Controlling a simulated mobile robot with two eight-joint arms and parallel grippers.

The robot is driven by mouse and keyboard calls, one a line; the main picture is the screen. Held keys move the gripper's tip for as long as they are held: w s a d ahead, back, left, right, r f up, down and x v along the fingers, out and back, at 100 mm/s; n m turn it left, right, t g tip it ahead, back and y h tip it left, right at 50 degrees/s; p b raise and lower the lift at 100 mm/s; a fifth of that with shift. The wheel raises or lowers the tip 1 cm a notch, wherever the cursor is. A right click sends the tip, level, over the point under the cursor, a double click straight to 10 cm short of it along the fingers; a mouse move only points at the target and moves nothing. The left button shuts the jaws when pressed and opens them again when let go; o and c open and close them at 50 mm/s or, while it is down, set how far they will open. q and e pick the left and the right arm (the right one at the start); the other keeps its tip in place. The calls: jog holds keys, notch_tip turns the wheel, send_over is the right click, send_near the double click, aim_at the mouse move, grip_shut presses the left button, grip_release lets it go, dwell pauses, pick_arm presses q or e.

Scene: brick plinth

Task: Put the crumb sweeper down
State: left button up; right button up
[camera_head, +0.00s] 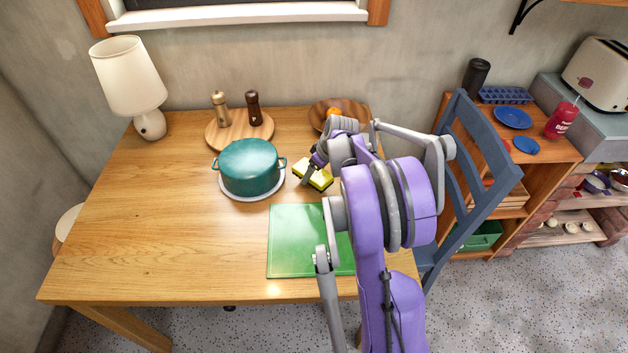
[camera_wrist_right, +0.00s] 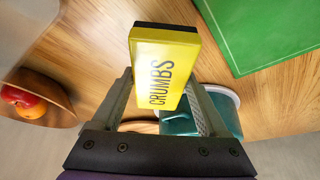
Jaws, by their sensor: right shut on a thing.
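The crumb sweeper is a yellow block with a dark edge. In the right wrist view the crumb sweeper (camera_wrist_right: 163,68) shows the word CRUMBS and sits between the two fingers of my right gripper (camera_wrist_right: 165,105), which is shut on it. In the head view the crumb sweeper (camera_head: 313,174) is over the table, right of the teal pot, with my right gripper (camera_head: 314,166) at it and partly hidden by my arm. I cannot tell whether it touches the wooden table (camera_head: 140,230). My left gripper is not in view.
A teal pot (camera_head: 249,168) stands on a white plate left of the sweeper. A green board (camera_head: 295,245) lies in front. A round board (camera_head: 222,136) with two mills, a wooden fruit bowl (camera_head: 322,112) and a lamp (camera_head: 132,80) stand behind. The table's left front is clear.

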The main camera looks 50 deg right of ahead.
aim_at(315, 180)
notch_tip(315, 180, down, 3)
jog(key=shift+f, duration=0.2)
jog(key=shift+f+b, duration=0.1)
jog(key=shift+b, duration=0.2)
jog(key=o, duration=1.3)
jog(key=shift+o, duration=0.2)
